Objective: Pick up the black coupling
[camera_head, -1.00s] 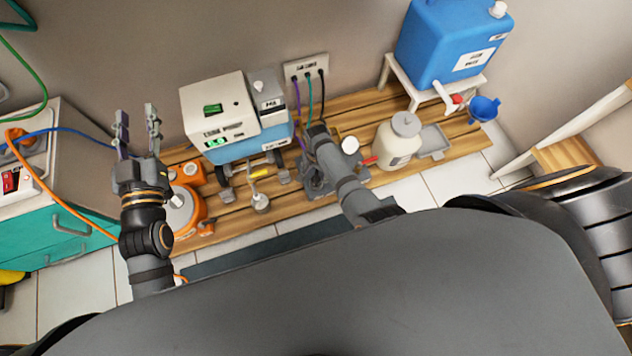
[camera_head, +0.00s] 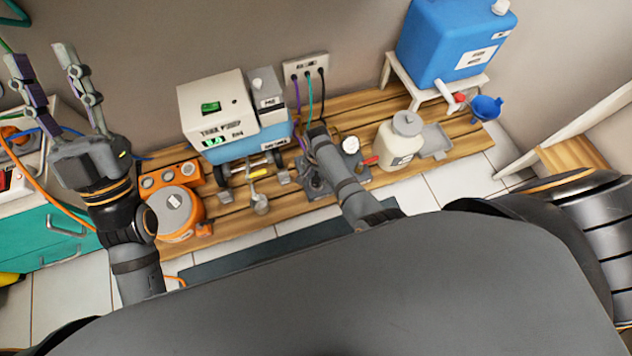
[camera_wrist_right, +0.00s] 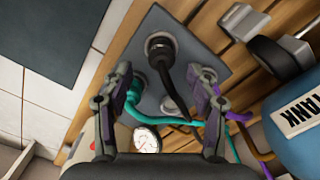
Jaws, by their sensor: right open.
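In the right wrist view, the black coupling (camera_wrist_right: 161,46) with its black hose stands on a dark grey plate (camera_wrist_right: 190,45). My right gripper (camera_wrist_right: 163,88) is open above the plate, its fingers apart. A teal hose end (camera_wrist_right: 135,92) lies beside its left finger, and the black hose runs between the fingers. The coupling is ahead of the fingertips, not between them. In the head view, my right arm (camera_head: 345,185) reaches over the plate and hides most of it; the coupling cannot be made out there. My left gripper (camera_head: 42,58) is open and empty at the far left.
A blue and white machine (camera_head: 215,110) stands on the wooden platform (camera_head: 235,200), with an orange device (camera_head: 176,212) to its left. A round gauge (camera_head: 350,145), white jar (camera_head: 398,145) and blue tank (camera_head: 450,40) lie to the right. Hoses hang from the wall panel (camera_head: 305,68).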

